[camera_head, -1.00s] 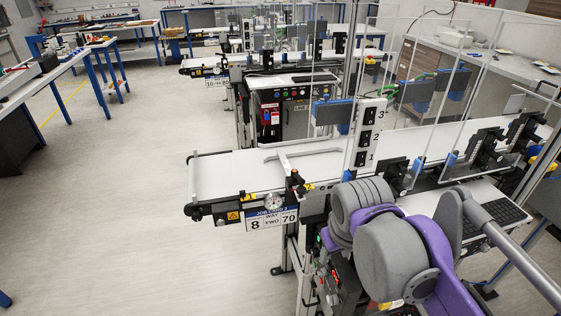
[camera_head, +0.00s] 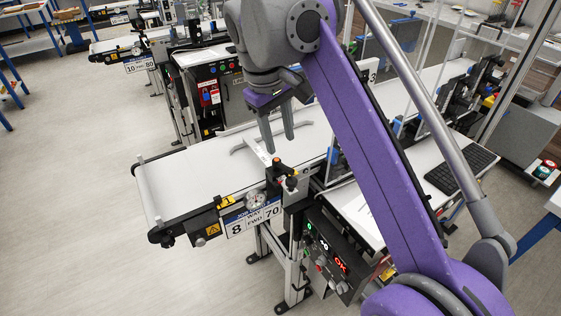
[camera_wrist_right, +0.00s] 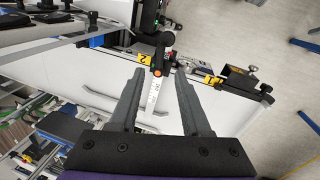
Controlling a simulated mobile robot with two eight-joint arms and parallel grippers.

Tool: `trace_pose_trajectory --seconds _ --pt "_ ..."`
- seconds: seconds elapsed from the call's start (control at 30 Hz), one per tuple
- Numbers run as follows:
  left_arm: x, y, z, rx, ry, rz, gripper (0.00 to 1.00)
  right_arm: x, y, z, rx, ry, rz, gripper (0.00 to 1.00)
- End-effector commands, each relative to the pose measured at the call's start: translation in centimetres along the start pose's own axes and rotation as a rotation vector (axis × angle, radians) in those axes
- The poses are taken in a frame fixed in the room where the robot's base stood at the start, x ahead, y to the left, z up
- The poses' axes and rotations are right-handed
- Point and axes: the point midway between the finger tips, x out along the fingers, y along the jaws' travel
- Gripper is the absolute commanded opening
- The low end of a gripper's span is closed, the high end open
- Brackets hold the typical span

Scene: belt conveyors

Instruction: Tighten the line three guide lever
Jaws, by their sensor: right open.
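A small black clamp lever with an orange tip (camera_head: 276,164) stands at the near edge of the closest belt, beside a dark round knob. In the right wrist view the orange-tipped lever (camera_wrist_right: 157,70) lies between the fingertips, beyond them. A pale scale bar (camera_wrist_right: 152,97) runs from it across the belt to the light guide rail (camera_wrist_right: 97,101). My right gripper (camera_head: 279,141) points down over the belt, just behind the lever, with its fingers apart and empty. I see no contact with the lever. My left gripper is in neither view.
The white belt (camera_head: 190,185) is bare at its left end. A sign reading 8 FWD 70 (camera_head: 252,218) hangs on its near side. A control box (camera_head: 328,255) with a red display sits below. Clear guard panels and a keyboard (camera_head: 462,163) are at the right.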

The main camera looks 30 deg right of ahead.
Motion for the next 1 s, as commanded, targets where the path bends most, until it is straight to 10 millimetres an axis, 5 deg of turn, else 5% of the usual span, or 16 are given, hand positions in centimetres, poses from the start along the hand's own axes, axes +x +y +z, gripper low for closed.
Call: trace_pose_trajectory --seconds 0.4,0.83,1.0 --pt "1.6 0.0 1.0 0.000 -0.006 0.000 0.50 7.3 -0.1 0.0 0.001 0.000 -0.001 0.47" --pt "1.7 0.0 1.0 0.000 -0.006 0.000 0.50 8.2 0.0 0.0 0.000 0.001 -0.001 0.47" --pt "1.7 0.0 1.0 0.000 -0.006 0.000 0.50 8.2 0.0 0.0 0.000 0.001 -0.001 0.17"
